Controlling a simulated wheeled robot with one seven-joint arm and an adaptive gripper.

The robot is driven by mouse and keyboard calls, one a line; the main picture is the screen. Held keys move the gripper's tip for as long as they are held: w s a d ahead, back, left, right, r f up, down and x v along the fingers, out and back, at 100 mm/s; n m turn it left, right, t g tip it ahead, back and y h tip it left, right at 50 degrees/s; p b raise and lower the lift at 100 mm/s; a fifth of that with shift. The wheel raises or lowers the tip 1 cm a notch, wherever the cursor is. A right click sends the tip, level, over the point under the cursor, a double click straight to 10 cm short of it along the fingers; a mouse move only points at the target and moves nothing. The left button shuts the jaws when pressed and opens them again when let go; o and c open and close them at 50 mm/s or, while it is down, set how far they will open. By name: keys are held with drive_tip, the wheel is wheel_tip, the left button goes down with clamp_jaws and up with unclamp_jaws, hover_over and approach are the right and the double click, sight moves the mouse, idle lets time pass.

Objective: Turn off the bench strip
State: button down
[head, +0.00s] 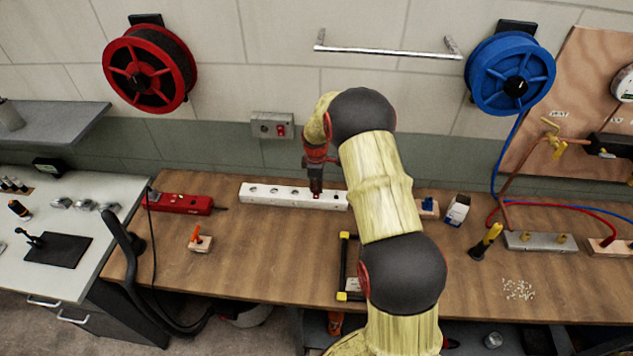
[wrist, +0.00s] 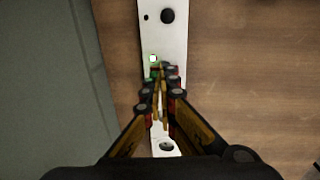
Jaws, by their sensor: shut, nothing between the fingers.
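The bench strip (head: 268,195) is a long white power strip with several sockets, lying along the back of the wooden bench. In the wrist view the strip (wrist: 175,40) runs up the picture under my gripper. A small square switch (wrist: 153,58) with a pale, red-edged face shows on it just beyond my fingertips. My gripper (head: 316,191) points down over the right part of the strip. In the wrist view my gripper (wrist: 161,72) is shut and empty, its tips close beside the switch. I cannot tell whether they touch it.
A red tool or case (head: 180,203) lies left of the strip, and a small block with an orange lever (head: 200,240) in front. A wall box (head: 272,126) with a red switch is behind. A blue-and-white carton (head: 457,210) stands right. The bench's left front is mostly clear.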

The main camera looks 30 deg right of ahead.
drive_tip(key=shift+f, duration=0.25)
drive_tip(key=shift+w+d+f+b, duration=0.2)
drive_tip(key=shift+f+b, duration=0.1)
drive_tip(key=shift+f, duration=0.15)
drive_tip(key=shift+a, duration=0.1)
drive_tip(key=shift+s, duration=0.2)
drive_tip(key=shift+s+a+f, duration=0.2)
drive_tip(key=shift+s+a, duration=0.3)
drive_tip(key=shift+s, duration=0.2)
wheel_tip(320, 180, up, 14)
drive_tip(key=s+p, duration=0.1)
drive_tip(key=p, duration=0.1)
drive_tip(key=shift+a+r+p, duration=0.25)
drive_tip(key=shift+a+p, duration=0.05)
drive_tip(key=shift+a, duration=0.1)
